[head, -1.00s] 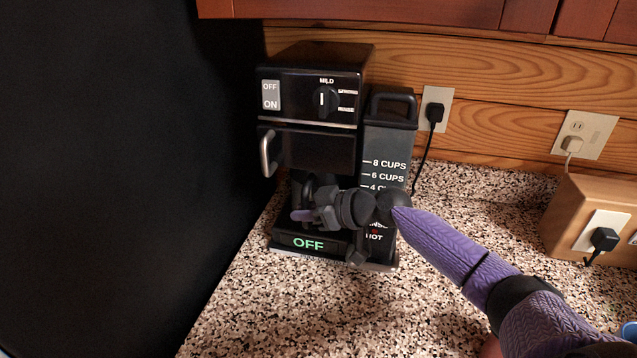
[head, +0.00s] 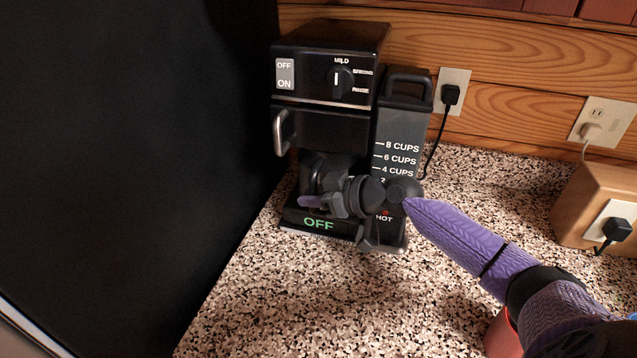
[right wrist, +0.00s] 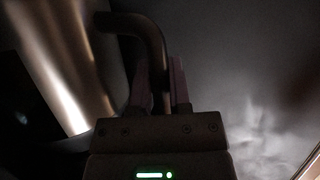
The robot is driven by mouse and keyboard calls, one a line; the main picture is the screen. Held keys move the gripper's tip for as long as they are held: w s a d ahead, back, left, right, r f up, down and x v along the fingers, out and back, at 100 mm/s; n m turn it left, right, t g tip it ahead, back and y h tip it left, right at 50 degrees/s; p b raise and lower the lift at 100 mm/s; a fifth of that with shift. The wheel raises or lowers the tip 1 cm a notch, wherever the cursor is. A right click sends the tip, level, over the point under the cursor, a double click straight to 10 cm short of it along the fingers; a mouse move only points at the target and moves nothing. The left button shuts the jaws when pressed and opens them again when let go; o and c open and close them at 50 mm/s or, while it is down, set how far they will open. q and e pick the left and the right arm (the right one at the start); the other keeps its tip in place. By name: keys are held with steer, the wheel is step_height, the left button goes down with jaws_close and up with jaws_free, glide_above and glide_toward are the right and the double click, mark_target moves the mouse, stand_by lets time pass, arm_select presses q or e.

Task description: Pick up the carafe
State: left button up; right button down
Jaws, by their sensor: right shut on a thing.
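The carafe (head: 318,167) is a dark shape inside the bay of the black coffee maker (head: 325,130), above the base lit "OFF". It is mostly hidden by shadow and by my right gripper (head: 312,203). In the right wrist view the dark curved carafe handle (right wrist: 135,22) comes down between the purple fingers of my right gripper (right wrist: 161,88), which are shut on it. I cannot tell whether the carafe rests on the base or is slightly lifted. My left gripper is not in view.
The coffee maker stands on a speckled counter (head: 270,310), with a dark panel (head: 120,150) on its left. A wooden box (head: 590,205) with an outlet is at the right. A red object (head: 503,338) is partly behind my right arm. The front counter is clear.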

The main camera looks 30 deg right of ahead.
arm_select(q)
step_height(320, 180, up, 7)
steer(key=p, duration=0.6)
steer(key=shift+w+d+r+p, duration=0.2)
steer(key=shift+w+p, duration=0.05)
steer(key=shift+p, duration=0.1)
arm_select(e)
steer(key=s+a, duration=1)
steer(key=a, duration=0.2)
steer(key=shift+s+r, duration=0.15)
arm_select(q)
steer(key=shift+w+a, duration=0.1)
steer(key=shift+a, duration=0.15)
